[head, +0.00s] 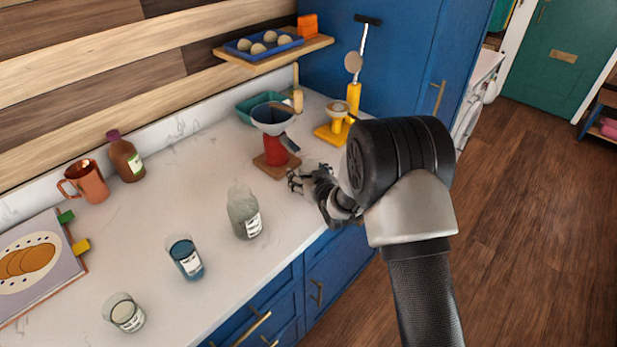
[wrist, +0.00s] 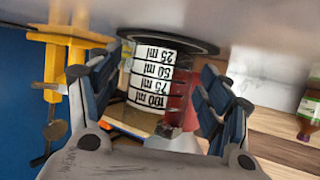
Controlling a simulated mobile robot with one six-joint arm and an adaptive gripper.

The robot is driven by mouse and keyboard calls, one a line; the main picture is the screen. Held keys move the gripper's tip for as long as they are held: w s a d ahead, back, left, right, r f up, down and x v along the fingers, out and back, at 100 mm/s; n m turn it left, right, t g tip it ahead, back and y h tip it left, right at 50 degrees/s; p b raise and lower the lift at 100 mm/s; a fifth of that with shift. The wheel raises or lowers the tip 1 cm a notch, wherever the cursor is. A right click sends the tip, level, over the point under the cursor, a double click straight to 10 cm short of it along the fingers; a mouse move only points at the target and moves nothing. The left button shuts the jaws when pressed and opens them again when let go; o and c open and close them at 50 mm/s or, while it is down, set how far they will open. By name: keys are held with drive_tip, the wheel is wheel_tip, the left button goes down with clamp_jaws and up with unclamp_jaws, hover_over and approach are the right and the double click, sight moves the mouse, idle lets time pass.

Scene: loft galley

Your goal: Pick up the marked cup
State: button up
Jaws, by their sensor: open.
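The marked cup (wrist: 150,75) shows in the wrist view, which is upside down. It bears a white scale from 25 ml to 100 ml and stands on a dark round base (wrist: 200,45) on the counter. My gripper (wrist: 158,68) is open, one finger on each side of the cup; I cannot tell whether either finger touches it.
A yellow stand (head: 335,131) is behind my gripper. A grey glass (head: 240,208), a blue glass (head: 180,247) and a pale glass (head: 124,312) stand at the front left. A brown bottle (head: 124,155) and a copper mug (head: 89,183) are near the wall. Bare counter lies between.

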sight(309, 167)
drive_tip(key=shift+c, duration=0.2)
drive_tip(key=c, duration=1.2)
drive_tip(key=shift+r, duration=0.1)
drive_tip(key=shift+r+p, duration=0.3)
drive_tip(key=shift+r, duration=0.25)
drive_tip(key=shift+s+d+r+p, duration=0.1)
drive_tip(key=shift+s+r+p, duration=0.15)
drive_tip(key=shift+r, duration=0.35)
drive_tip(key=shift+s+d+r+p, duration=0.15)
drive_tip(key=shift+r+p, duration=0.15)
drive_tip(key=shift+r, duration=0.3)
drive_tip(key=s+d, duration=0.2)
drive_tip(key=s, duration=0.3)
drive_tip(key=s+d+p, duration=0.1)
drive_tip(key=s+d, duration=0.1)
drive_tip(key=s, duration=0.3)
drive_tip(key=s+d, duration=0.2)
drive_tip(key=s, duration=0.3)
drive_tip(key=shift+s+d+p, duration=0.35)
drive_tip(key=shift+p, duration=0.05)
